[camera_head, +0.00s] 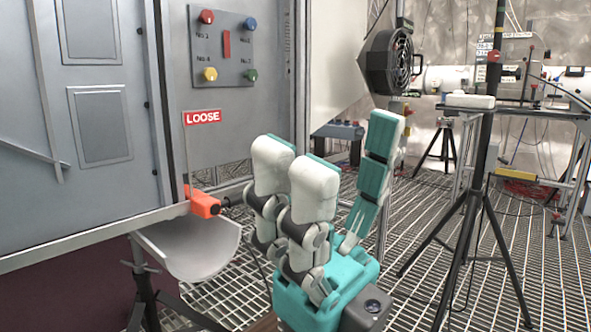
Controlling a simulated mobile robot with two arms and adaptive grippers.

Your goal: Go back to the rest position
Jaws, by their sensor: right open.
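My right gripper (340,150) fills the lower middle of the head view. It has a teal palm and white-and-teal fingers pointing up. Two fingers stand on the left and one on the right, spread apart with nothing between them. An orange block (204,203) with a dark end sits at the lower edge of the grey cabinet, just left of the fingers. Its dark end reaches toward the nearest finger; I cannot tell whether they touch. My left gripper is not in view.
A black tripod (470,215) stands on the grated floor to the right. A black fan (390,62) is behind.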

